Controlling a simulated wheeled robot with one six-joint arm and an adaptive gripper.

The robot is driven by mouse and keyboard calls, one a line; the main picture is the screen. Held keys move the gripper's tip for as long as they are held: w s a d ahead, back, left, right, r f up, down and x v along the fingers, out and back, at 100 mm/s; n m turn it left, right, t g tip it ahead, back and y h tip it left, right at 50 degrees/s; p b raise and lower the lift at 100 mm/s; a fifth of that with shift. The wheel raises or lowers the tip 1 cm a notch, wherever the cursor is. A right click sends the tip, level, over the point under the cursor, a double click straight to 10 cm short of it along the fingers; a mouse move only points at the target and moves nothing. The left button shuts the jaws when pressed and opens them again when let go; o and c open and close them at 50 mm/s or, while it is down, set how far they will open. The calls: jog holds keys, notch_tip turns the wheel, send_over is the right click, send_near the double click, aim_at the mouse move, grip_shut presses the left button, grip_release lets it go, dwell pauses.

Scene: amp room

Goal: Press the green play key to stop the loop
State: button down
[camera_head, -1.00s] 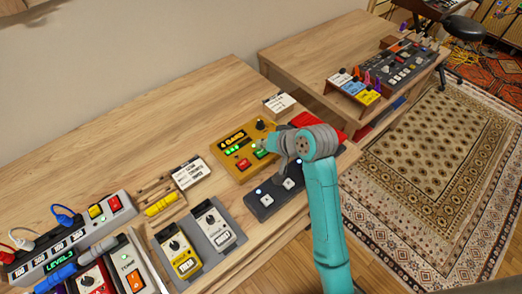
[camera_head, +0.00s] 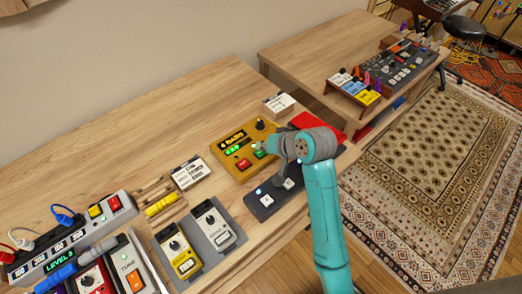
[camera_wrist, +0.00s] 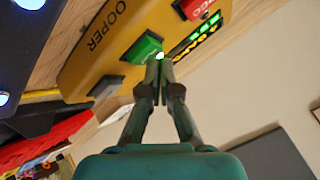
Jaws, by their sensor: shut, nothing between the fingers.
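The yellow looper pedal (camera_head: 222,155) sits on the wooden bench, with green lights lit on its face. Its green play key (camera_head: 259,154) is partly behind my gripper (camera_head: 265,148) in the head view. In the wrist view the green key (camera_wrist: 142,48) lies just beyond my gripper's tips (camera_wrist: 157,68). The fingers are shut and empty. The tips overlap the key's edge in the picture, beside a bright white light; I cannot tell whether they touch it.
A dark two-switch pedal (camera_head: 266,202) stands in front of the looper, and a red object (camera_head: 316,124) lies to its right. A label card (camera_head: 190,172) stands to its left.

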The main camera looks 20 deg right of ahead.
aim_at(263, 152)
jog(key=shift+f, duration=0.5)
dwell(0.8)
jog(key=shift+r, duration=0.95)
jog(key=shift+r, duration=2.5)
